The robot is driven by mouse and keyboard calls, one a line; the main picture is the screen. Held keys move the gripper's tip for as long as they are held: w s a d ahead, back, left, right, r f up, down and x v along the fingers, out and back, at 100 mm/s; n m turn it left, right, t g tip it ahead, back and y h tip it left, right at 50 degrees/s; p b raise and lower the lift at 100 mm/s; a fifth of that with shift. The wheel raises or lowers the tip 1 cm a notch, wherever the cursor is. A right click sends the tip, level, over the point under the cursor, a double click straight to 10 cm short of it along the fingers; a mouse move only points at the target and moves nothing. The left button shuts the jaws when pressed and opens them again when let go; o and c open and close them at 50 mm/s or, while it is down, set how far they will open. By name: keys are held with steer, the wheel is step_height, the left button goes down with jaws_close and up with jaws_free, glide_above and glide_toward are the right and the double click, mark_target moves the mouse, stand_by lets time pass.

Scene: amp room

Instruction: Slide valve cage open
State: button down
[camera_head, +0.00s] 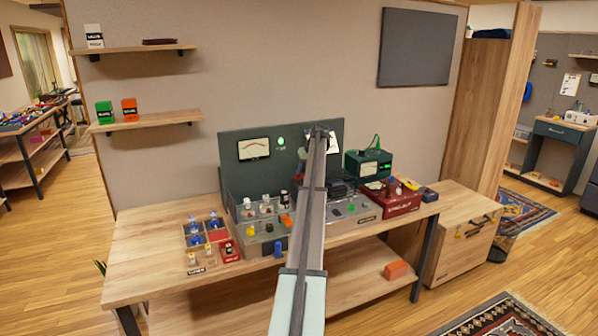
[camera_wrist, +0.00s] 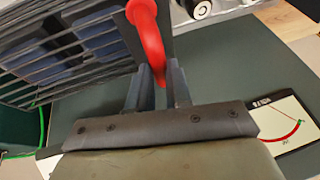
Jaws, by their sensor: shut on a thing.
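My arm reaches across the bench in the head view, and its far end is in front of the dark green panel (camera_head: 240,170). In the wrist view my gripper (camera_wrist: 158,80) has its fingers closed around a curved red handle (camera_wrist: 147,25). The valve cage (camera_wrist: 65,45) shows there as dark parallel bars at upper left, beside the handle. Blue-black blocks show behind the bars. In the head view the arm covers the handle and much of the middle of the amp, so I cannot tell how far open the cage is.
The panel's meter (camera_head: 253,149) is left of the arm; it also shows in the wrist view (camera_wrist: 285,125). A green box (camera_head: 368,164) and a red unit (camera_head: 395,198) stand to the right. A parts tray (camera_head: 208,240) is at left. The bench's left end is clear.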

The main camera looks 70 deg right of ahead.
steer(key=c, duration=1.1)
jaws_free()
steer(key=shift+o, duration=0.2)
steer(key=v, duration=1.3)
steer(key=shift+s+r, duration=0.2)
steer(key=shift+r, duration=0.15)
